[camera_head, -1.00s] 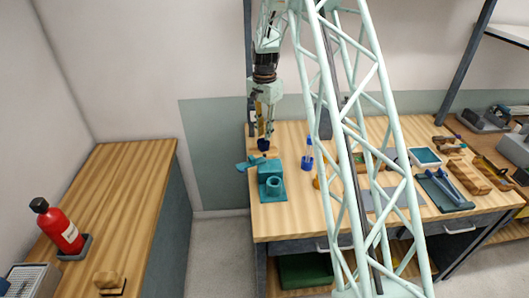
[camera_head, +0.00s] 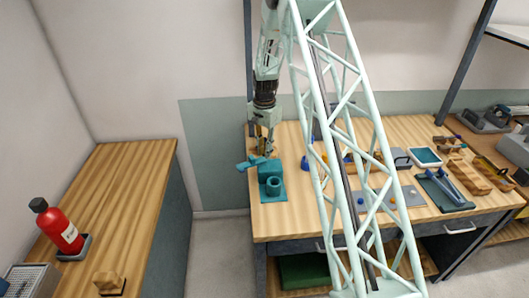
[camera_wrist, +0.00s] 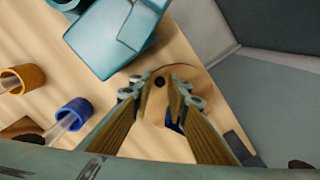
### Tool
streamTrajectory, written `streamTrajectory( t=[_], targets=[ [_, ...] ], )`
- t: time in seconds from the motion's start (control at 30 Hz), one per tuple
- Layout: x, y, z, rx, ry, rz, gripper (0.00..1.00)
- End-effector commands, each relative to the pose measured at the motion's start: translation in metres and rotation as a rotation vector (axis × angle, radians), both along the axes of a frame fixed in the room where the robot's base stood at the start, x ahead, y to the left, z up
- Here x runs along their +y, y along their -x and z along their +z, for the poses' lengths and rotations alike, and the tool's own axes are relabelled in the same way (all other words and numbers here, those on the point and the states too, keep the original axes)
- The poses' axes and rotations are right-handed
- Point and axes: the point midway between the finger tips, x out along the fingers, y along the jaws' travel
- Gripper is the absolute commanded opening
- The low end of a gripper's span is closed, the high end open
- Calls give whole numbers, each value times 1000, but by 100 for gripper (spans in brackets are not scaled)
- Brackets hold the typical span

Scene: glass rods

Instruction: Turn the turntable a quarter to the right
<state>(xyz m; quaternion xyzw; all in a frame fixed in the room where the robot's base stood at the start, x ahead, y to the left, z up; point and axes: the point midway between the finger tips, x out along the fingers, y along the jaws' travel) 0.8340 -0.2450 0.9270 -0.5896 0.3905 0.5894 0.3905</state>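The turntable shows in the wrist view as a round wooden disc (camera_wrist: 152,108) with a dark dot near its middle, at the bench edge. My gripper (camera_wrist: 159,88) is above it, its two tan-padded fingers apart with the dark dot visible between the tips. A dark blue piece (camera_wrist: 173,122) shows on the disc, mostly hidden by the right finger. I cannot tell whether the fingers touch anything.
The teal device (camera_head: 272,190) stands close in front of my gripper; it also shows in the wrist view (camera_wrist: 110,35). A blue-collared glass rod (camera_wrist: 72,116) and an orange-collared one (camera_wrist: 22,78) are to the left in the wrist view. A red extinguisher (camera_head: 60,229) stands on the left counter.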

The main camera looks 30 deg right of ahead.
Motion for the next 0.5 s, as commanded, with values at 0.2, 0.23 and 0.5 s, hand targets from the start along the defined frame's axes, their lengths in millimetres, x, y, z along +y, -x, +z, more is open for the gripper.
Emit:
streamTrajectory(
  t=[0.2,0.23,0.5],
  targets=[
    [0,0,-1,0,0,0,15],
    [0,0,-1,0,0,0,15],
    [0,0,-1,0,0,0,0]
  ],
)
